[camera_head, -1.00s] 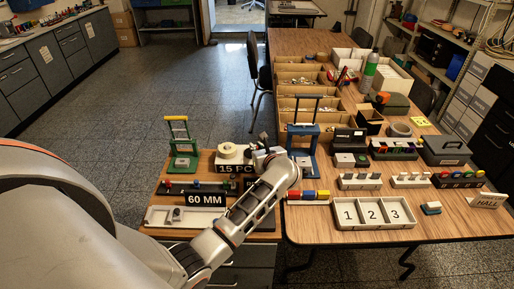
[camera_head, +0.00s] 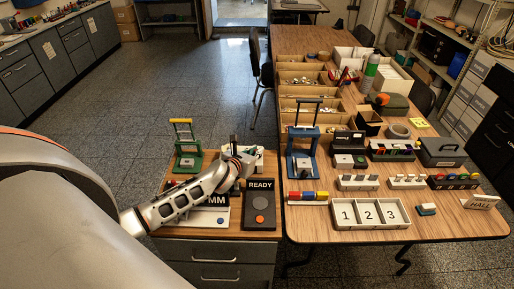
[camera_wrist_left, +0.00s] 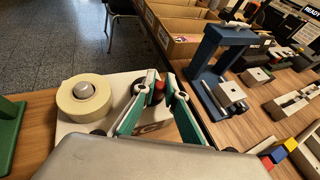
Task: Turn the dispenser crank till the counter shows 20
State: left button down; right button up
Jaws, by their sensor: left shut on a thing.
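The dispenser is a pale box (camera_wrist_left: 70,130) carrying a roll of cream tape (camera_wrist_left: 84,98) on its top. Its crank (camera_wrist_left: 138,88) has a dark disc and an upright red knob (camera_wrist_left: 159,90). My left gripper (camera_wrist_left: 162,84) is shut on the red knob, with its green, white-tipped fingers on either side. In the head view my left gripper (camera_head: 238,158) is over the dispenser and hides most of it. My right gripper is not in view.
A black READY panel (camera_head: 260,202) with an orange button lies in front of the dispenser. A green frame (camera_head: 187,158) stands to the left. A blue press (camera_head: 302,158) and a 1-2-3 tray (camera_head: 370,226) are on the larger table.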

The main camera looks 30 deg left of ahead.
pick_arm(q)
jog(key=m+h, duration=0.1)
jog(key=a+m+h+p, duration=0.1)
jog(key=shift+s+r+h, duration=0.1)
jog(key=shift+h, duration=0.2)
jog(key=shift+m+h, duration=0.8)
jog(key=shift+m, duration=0.1)
jog(key=shift+s+a+m+g+h, duration=0.15)
jog(key=shift+m+g+h, duration=0.35)
jog(key=shift+m+h, duration=0.9)
jog(key=shift+h, duration=0.1)
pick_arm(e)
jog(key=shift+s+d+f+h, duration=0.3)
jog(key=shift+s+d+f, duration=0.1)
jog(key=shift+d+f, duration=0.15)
pick_arm(q)
jog(key=shift+g, duration=0.3)
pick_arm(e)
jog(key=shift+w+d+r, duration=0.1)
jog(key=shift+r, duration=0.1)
pick_arm(q)
jog(key=shift+h, duration=0.3)
jog(key=c, duration=2)
grip_release()
jog(key=shift+c, duration=0.2)
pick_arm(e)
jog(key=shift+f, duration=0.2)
